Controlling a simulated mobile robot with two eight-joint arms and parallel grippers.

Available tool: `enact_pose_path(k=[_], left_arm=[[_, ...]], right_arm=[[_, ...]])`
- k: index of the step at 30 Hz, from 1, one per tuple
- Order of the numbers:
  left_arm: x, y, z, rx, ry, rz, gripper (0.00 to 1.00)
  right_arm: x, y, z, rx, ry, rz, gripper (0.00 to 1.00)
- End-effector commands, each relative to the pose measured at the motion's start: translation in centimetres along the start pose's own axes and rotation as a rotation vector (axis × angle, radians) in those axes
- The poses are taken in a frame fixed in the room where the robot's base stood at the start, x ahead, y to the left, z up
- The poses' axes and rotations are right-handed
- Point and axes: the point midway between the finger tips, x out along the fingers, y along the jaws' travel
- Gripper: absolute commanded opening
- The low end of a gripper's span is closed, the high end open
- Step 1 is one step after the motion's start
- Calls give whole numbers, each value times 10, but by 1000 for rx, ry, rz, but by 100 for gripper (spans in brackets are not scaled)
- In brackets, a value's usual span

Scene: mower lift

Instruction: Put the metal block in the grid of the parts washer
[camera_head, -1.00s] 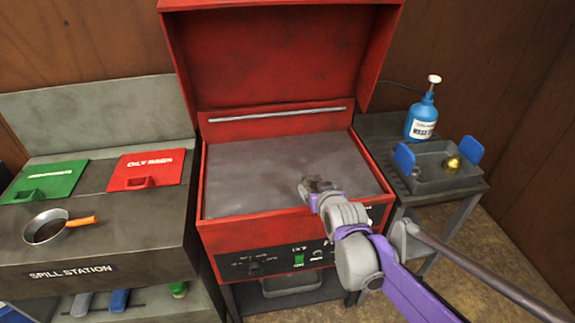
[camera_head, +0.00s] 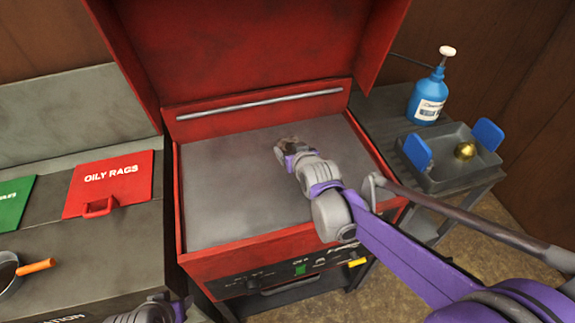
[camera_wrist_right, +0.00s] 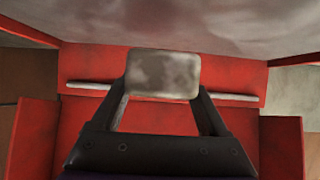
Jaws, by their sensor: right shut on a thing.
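The metal block (camera_wrist_right: 163,75), a grey, stained piece with rounded corners, is between the fingertips of my right gripper (camera_wrist_right: 161,98) in the right wrist view. In the head view my right gripper (camera_head: 291,147) is shut on it over the grey inside surface of the red parts washer (camera_head: 185,215). The block looks small and brownish there, and its height above that surface is hard to tell. The washer's lid is up. No separate grid can be made out. A grey and purple part of my left arm shows at the bottom edge; its gripper (camera_head: 186,303) is too unclear to read.
Right of the washer, a side table holds a blue pump bottle (camera_head: 427,95) and a grey tray (camera_head: 447,182) with blue handles and a brass piece (camera_head: 465,151). On the left are a red oily rags lid (camera_head: 108,185), a green lid (camera_head: 14,203) and a pan (camera_head: 10,272).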

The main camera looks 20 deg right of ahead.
Motion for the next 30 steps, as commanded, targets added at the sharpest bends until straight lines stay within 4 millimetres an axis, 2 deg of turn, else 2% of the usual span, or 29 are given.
enact_pose_path(k=[13, 26, 27, 30], left_arm=[[8, 0, 6, 0, -3, 0, 50], [11, 0, 7, 0, -4, 0, 50], [10, 0, 7, 0, -4, 0, 50], [10, 0, 7, 0, -4, 0, 50]], right_arm=[[27, 0, 49, 0, 1, 0, 0], [30, 0, 55, 0, 1, 0, 0], [30, 0, 55, 0, 0, 0, 83], [30, 0, 54, 0, 0, 0, 100]])
